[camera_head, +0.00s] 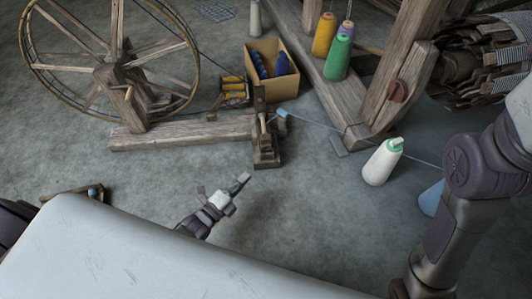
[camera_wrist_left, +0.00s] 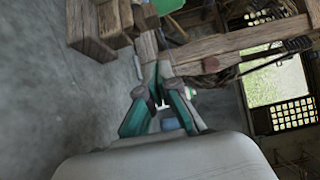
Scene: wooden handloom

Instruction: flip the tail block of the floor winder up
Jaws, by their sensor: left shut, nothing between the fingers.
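The floor winder's big spoked wheel (camera_head: 115,68) stands at the left in the head view, on a long wooden beam (camera_head: 185,131). At the beam's right end is the dark wooden tail block (camera_head: 266,155), with small upright parts and a light-blue piece (camera_head: 282,114) beside it. I cannot tell its exact tilt. My left gripper (camera_head: 243,179) is shut and empty, just in front of the tail block and apart from it. Its teal fingers show in the left wrist view (camera_wrist_left: 162,104). My right gripper is out of view; only its arm shows at the right.
A cardboard box (camera_head: 272,75) with blue items stands behind the tail block. Yellow spools (camera_head: 234,91) lie on the winder side. A white cone (camera_head: 382,163) stands to the right, near the loom's wooden frame (camera_head: 400,80). A blue thread runs rightward.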

